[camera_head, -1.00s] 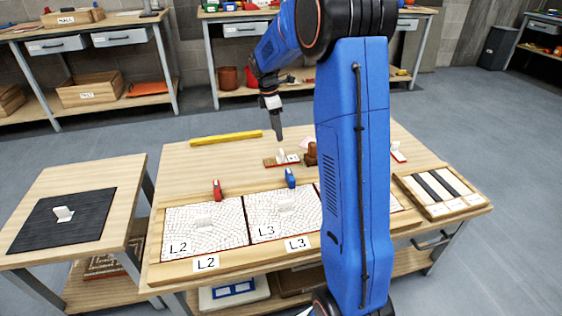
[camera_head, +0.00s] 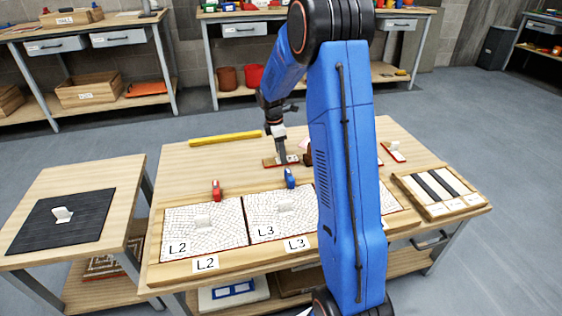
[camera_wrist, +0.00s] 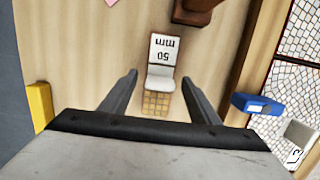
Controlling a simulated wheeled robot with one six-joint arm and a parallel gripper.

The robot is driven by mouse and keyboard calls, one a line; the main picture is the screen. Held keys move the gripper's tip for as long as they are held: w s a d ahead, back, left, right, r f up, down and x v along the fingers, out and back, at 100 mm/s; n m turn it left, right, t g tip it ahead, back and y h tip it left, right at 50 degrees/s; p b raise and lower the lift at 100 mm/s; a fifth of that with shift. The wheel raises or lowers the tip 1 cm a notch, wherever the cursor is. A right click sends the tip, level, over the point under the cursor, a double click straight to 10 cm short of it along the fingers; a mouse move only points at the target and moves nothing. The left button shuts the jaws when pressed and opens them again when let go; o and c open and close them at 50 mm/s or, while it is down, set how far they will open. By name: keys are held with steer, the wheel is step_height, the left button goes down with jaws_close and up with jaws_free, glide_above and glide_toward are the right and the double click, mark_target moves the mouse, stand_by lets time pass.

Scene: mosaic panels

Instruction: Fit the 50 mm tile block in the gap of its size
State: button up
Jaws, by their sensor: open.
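The 50 mm tile block (camera_wrist: 163,48) is pale, with its "50 mm" label upside down in the wrist view and a yellowish grid below it. My gripper (camera_wrist: 160,77) is open, with one finger on either side of the block's near part; I cannot tell whether they touch it. In the head view my gripper (camera_head: 282,160) is low over a reddish strip at the back of the table and hides most of the block. Mosaic panels L2 (camera_head: 180,222) and L3 (camera_head: 262,225) each show a pale patch near the middle. My arm hides part of a further panel.
A red clamp-like piece (camera_head: 216,190) and a blue one (camera_head: 290,178) stand at the panels' back edge. A brown object (camera_wrist: 195,10) is near the block. A yellow bar (camera_head: 225,138) lies behind. A tray with dark strips (camera_head: 440,190) is at right.

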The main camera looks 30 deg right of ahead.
steer(key=shift+f, duration=0.35)
steer(key=c, duration=1.3)
steer(key=shift+r, duration=0.1)
step_height(320, 180, up, 10)
steer(key=shift+f, duration=0.15)
